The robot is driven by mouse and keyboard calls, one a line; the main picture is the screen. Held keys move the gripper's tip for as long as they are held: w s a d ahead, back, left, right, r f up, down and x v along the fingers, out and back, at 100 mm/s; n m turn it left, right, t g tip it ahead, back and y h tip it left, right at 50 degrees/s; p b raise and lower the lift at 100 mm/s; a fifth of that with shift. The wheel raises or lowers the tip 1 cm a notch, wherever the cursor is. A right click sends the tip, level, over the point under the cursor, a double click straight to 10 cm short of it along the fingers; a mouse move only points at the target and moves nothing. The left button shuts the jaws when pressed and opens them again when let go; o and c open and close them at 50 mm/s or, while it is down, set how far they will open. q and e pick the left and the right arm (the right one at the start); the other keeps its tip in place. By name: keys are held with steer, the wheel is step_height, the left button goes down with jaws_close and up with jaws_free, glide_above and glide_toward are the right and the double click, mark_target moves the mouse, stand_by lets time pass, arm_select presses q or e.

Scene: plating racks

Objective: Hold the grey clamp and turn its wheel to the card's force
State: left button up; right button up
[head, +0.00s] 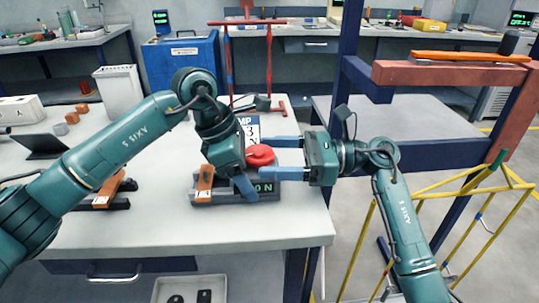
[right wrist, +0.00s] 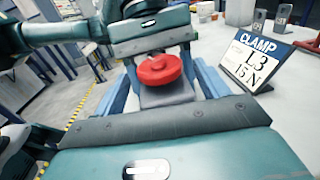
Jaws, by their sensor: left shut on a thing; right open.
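The grey clamp (right wrist: 165,92) has a red wheel (head: 260,155), also seen in the right wrist view (right wrist: 159,70). My left gripper (head: 243,188) comes down over the clamp and is shut on it; the grip point is partly hidden. My right gripper (head: 252,157) is open, its blue fingers on either side of the wheel; I cannot tell whether they touch it. The card (right wrist: 256,61) stands beside the clamp and reads CLAMP, L3, 15 N. A green readout (head: 266,188) in front of the wheel ends in "0 N"; its left part is hidden.
An orange-brown block (head: 204,182) lies on a dark base left of my left gripper. Another orange-and-dark fixture (head: 106,194) lies further left. A red stand (head: 269,65) rises behind the card. A blue post (head: 359,90) and yellow rails (head: 497,212) stand right of the table.

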steer(key=shift+a, duration=0.6)
steer(key=c, duration=1)
steer(key=shift+w, duration=0.1)
stand_by(0.5)
steer(key=o, duration=1)
steer(key=s+d, duration=0.1)
steer(key=d, duration=1.1)
